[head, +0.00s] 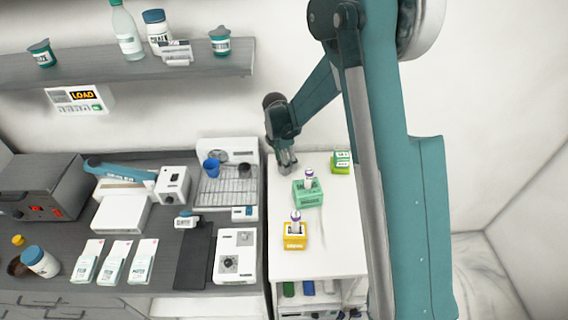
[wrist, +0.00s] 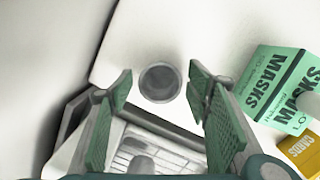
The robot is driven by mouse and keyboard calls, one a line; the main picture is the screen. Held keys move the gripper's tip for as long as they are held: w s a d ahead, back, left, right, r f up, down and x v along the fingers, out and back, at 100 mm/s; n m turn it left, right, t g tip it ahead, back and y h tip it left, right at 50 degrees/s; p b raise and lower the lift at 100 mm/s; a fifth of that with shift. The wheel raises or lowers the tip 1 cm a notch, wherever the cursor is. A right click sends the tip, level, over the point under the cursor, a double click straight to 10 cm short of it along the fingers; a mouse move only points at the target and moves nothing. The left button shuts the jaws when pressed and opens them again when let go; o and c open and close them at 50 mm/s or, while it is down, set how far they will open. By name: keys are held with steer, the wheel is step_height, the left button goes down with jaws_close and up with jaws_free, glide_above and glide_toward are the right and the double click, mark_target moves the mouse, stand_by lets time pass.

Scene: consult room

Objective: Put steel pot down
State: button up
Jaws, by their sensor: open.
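The steel pot (wrist: 160,82) shows in the wrist view as a small round grey vessel seen from above, standing on the white cabinet top (wrist: 215,30). My gripper (wrist: 158,88) is open, with one green-padded finger on each side of the pot. Gaps show between the fingers and the pot, so it is not gripped. In the head view my gripper (head: 287,163) is over the back left corner of the white top. The pot is hard to tell apart from the gripper there.
A green masks box (head: 308,192) and a yellow cards box (head: 295,235), each with a small bottle on top, stand nearby. Another green box (head: 341,162) is at the back. A dish rack with a blue cup (head: 211,167) is to the left. The front of the white top is clear.

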step_height(320, 180, up, 11)
steer(key=a, duration=0.1)
steer(key=shift+s+r, duration=0.15)
steer(key=shift+s, duration=0.2)
steer(key=shift+a, duration=0.1)
stand_by(0.6)
steer(key=shift+r, duration=0.1)
steer(key=s+d+r+m+t+y, duration=0.1)
steer(key=s+d+r+m+t, duration=0.1)
steer(key=s+d+r+m, duration=0.5)
steer(key=s+d+r+m+t, duration=0.1)
steer(key=s+d+r+m, duration=0.35)
steer(key=s+r, duration=0.55)
steer(key=s+d+m+t, duration=0.1)
steer(key=s+d+m, duration=0.1)
steer(key=s+m, duration=0.2)
steer(key=s+d+m+t, duration=0.1)
steer(key=s+d+m, duration=0.2)
steer(key=s, duration=0.7)
steer(key=s+d+r+m+t, duration=0.1)
steer(key=s+d+m, duration=0.1)
steer(key=s+m, duration=0.3)
steer(key=shift+s+d+t, duration=0.3)
steer(key=shift+s+d, duration=0.1)
steer(key=shift+s, duration=1.1)
